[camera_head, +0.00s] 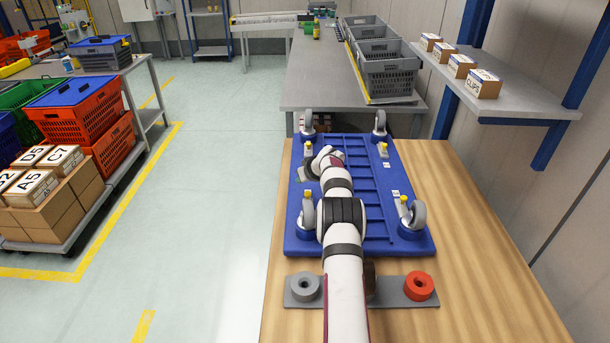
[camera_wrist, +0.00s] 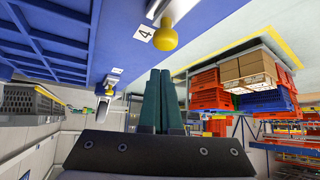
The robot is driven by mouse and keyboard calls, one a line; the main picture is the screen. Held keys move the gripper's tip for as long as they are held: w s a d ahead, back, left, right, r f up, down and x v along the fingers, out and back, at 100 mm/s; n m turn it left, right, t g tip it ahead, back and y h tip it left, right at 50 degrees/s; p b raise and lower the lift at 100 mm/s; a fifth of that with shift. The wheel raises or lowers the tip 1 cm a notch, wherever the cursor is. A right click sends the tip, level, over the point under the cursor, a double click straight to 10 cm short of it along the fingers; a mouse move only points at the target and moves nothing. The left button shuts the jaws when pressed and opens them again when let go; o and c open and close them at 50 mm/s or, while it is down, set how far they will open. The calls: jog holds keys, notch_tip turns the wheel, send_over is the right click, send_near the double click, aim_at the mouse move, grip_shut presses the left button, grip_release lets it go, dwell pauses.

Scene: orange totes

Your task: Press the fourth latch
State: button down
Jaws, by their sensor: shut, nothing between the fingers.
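A blue wheeled base (camera_head: 365,232) lies wheels up on the wooden table, with a caster and a yellow latch near each corner. In the wrist view, the fourth latch (camera_wrist: 166,36) is a yellow knob beside a white label marked 4 (camera_wrist: 144,32), on the blue base's edge (camera_wrist: 100,30). My gripper (camera_wrist: 161,72) has its dark green fingers together and empty. In the wrist view the fingertips appear just below the knob, with a visible gap. In the head view my gripper (camera_head: 318,165) is over the base's left part, and my arm hides some of it.
A grey plate with a grey ring (camera_head: 304,287) and a red ring (camera_head: 421,286) lies at the front of the table. Casters, such as the right front one (camera_head: 418,215), stand up from the base. A grey shelf (camera_head: 500,92) with small boxes is at the right. The table's right side is clear.

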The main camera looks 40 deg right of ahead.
aim_at(307, 192)
jog(key=shift+s+a+f, duration=0.15)
jog(key=shift+s+a, duration=0.1)
jog(key=shift+s, duration=0.6)
jog(key=shift+s+a+f, duration=0.1)
jog(key=shift+s+a, duration=0.15)
jog(key=shift+s, duration=0.55)
jog(key=shift+s+a, duration=0.75)
jog(key=shift+a, duration=0.05)
jog(key=w, duration=0.1)
jog(key=w+d, duration=0.1)
jog(key=w+r, duration=0.1)
jog(key=shift+w+d+r, duration=0.1)
jog(key=shift+w+d, duration=0.05)
jog(key=shift+w, duration=0.2)
jog(key=v, duration=1)
